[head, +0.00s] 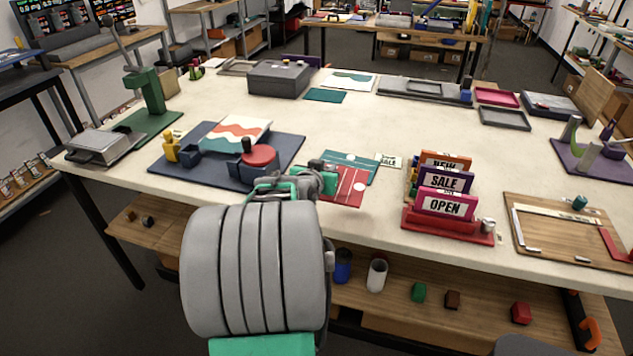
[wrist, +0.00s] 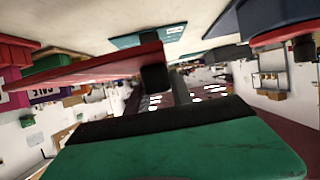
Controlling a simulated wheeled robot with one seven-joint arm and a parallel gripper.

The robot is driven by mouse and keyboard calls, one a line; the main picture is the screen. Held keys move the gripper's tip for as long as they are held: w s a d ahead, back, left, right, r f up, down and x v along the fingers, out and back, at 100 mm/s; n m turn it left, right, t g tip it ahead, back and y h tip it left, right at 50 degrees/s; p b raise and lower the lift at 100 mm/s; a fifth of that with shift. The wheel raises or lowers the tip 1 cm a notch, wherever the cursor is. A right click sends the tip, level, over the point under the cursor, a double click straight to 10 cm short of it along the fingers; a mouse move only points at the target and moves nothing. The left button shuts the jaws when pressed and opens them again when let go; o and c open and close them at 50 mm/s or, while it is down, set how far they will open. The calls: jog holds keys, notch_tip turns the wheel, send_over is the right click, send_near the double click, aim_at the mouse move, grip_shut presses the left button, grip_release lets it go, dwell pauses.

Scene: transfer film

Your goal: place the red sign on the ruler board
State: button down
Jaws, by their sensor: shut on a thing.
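The red sign (head: 345,188), a thin panel with white lines and a white dot, is held by my gripper (head: 314,183) at the table's front edge. In the wrist view the red sign (wrist: 85,71) shows nearly edge-on, beside the dark finger pad of my gripper (wrist: 157,92). My gripper is shut on its edge; the exact contact is partly hidden. The ruler board (head: 530,236) is a wooden board lying at the right front of the table, well apart from the sign. A pale ruler strip (head: 555,211) lies along its upper part.
A red rack (head: 445,226) with upright NEW, SALE and OPEN signs stands between my gripper and the board. A teal card (head: 352,163) and small SALE card (head: 388,160) lie behind the red sign. A teal knob (head: 579,202) and red piece (head: 614,245) are on the board.

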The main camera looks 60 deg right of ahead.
jog(key=w+d+f, duration=0.1)
jog(key=w+f, duration=0.1)
jog(key=w+d+f, duration=0.1)
jog(key=w+f, duration=0.1)
jog(key=w+d+f, duration=0.1)
jog(key=w+f, duration=0.1)
jog(key=shift+d+f+p, duration=0.1)
jog(key=shift+f+p, duration=0.25)
jog(key=shift+p, duration=0.05)
notch_tip(320, 180, down, 3)
jog(key=shift+r+p, duration=0.2)
jog(key=shift+p, duration=0.35)
jog(key=shift+f, duration=0.35)
jog(key=c, duration=1.6)
grip_release()
jog(key=shift+f+b, duration=0.1)
jog(key=shift+b, duration=0.2)
jog(key=o, duration=0.5)
